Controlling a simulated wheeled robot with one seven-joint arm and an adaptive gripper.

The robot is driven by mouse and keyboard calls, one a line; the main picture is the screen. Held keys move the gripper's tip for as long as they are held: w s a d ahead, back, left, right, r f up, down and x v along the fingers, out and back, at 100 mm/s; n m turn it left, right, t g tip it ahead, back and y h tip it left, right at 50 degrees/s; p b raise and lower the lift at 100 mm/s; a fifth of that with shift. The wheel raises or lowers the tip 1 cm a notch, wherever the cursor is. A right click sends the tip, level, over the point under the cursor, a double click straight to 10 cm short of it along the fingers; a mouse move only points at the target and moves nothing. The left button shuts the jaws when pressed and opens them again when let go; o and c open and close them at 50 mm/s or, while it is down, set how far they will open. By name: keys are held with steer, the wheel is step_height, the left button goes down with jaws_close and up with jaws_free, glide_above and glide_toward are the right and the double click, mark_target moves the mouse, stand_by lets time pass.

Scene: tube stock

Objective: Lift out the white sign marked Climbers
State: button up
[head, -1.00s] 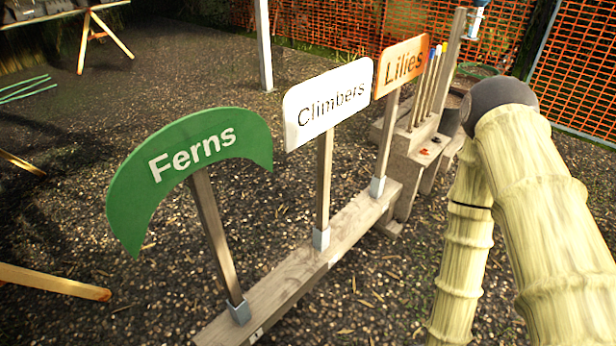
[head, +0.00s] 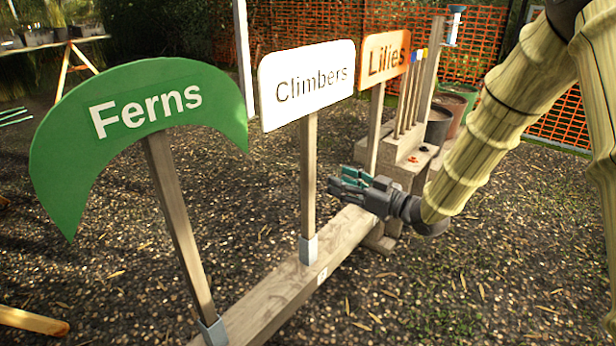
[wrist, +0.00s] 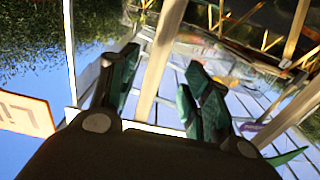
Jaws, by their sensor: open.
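The white Climbers sign (head: 306,84) stands upright on a wooden stake (head: 308,180), its foot in a grey metal socket on a long timber beam (head: 262,304). My gripper (head: 343,184), with teal finger pads, is to the right of this stake at mid height, below the sign. It is open and empty, and its fingertips look apart from the stake. In the wrist view my gripper (wrist: 163,65) has its fingers spread, with a wooden stake (wrist: 157,70) seen between them. The palm housing hides the lower part of that view.
The green Ferns sign (head: 140,110) stands nearer, at left. The orange Lilies sign (head: 386,56) stands close behind, to the right; it also shows in the wrist view (wrist: 26,114). A grey block stand (head: 404,155) holds several thin sticks. Gravel right of the beam is open.

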mark_target(313, 125)
steer(key=b+x, duration=0.1)
steer(key=x, duration=0.7)
steer(key=shift+r+b, duration=0.25)
steer(key=shift+b, duration=0.1)
steer(key=shift+p+x, duration=0.35)
steer(key=shift+x, duration=0.65)
steer(key=shift+f, duration=0.15)
steer(key=shift+c, duration=0.4)
jaws_close()
steer(key=shift+r+p, duration=5.25)
steer(key=shift+r, duration=1.05)
